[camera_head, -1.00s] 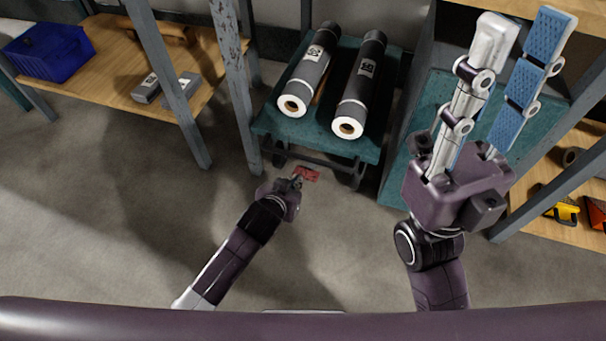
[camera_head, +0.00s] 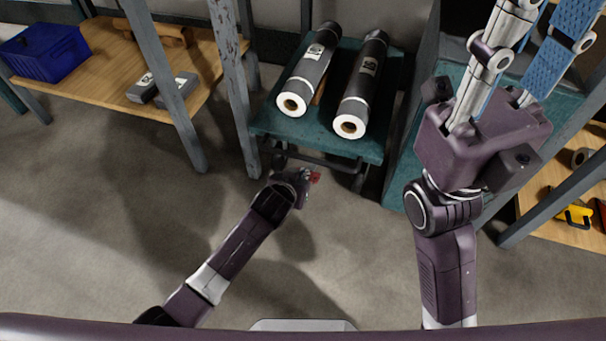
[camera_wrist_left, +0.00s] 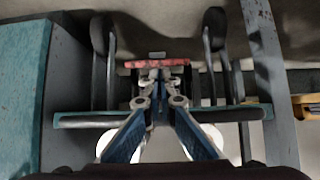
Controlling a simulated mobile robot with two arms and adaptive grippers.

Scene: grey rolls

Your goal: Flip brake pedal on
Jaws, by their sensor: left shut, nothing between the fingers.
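The red brake pedal (camera_head: 315,177) sits low at the near end of the teal cart (camera_head: 290,127), close to the floor. In the left wrist view the pedal (camera_wrist_left: 172,63) is a red bar between the cart's two dark wheels. My left gripper (camera_head: 306,174) is shut and empty, with its tips right at the pedal. In the left wrist view its closed fingertips (camera_wrist_left: 158,78) overlap the pedal's middle; I cannot tell whether they touch. In the head view the gripper hides part of the pedal. My right gripper (camera_head: 530,40) is raised at the right, fingers apart and empty, tips cut off.
Two dark rolls (camera_head: 308,75) (camera_head: 362,85) with white ends lie on the cart. A cart bar (camera_wrist_left: 160,116) crosses the left wrist view near the fingers. Grey posts (camera_head: 235,85) stand left of the cart. A wooden shelf with a blue bin (camera_head: 45,53) is farther left. The floor in front is clear.

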